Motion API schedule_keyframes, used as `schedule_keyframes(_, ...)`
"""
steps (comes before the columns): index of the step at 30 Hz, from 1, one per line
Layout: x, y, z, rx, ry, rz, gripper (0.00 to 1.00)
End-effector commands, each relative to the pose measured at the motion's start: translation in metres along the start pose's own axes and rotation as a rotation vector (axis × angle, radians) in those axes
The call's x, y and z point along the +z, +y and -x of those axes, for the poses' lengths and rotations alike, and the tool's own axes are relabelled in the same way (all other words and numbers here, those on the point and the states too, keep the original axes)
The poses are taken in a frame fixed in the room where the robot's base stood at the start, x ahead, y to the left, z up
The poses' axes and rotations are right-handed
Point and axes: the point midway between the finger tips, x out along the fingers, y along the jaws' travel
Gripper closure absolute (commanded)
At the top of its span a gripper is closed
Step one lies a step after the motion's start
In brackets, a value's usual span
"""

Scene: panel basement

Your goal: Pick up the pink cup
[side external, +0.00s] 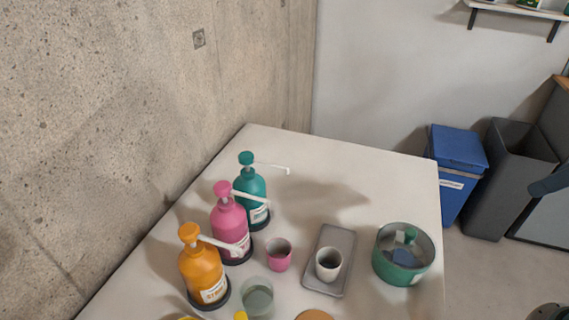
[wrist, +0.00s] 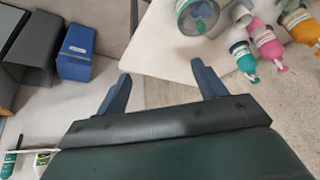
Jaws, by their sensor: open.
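The pink cup (side external: 278,259) stands upright on the white table in the side external view. It is between the pink pump bottle (side external: 231,228) and the grey tray (side external: 314,282). Its opening faces up and I see nothing in it. A white cup (side external: 328,265) stands on the tray, to its right. I cannot make out the pink cup in the wrist view. My gripper (wrist: 161,69) shows there with its two dark blue fingers spread wide and nothing between them. It is clear of the pink cup.
An orange pump bottle (side external: 203,270) and a teal one (side external: 252,195) flank the pink bottle near the concrete wall. A clear glass (side external: 257,299) stands in front. A green pot (side external: 402,272) is at right. The table's back is clear. Bins (side external: 458,165) stand beyond it.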

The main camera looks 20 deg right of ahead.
Motion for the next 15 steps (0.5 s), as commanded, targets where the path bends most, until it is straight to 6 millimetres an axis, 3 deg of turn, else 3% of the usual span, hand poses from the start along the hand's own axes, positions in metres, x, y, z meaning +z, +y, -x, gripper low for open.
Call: schedule_keyframes(15, -0.011, -0.006, -0.004, -0.018, -0.008, 0.054, 0.29)
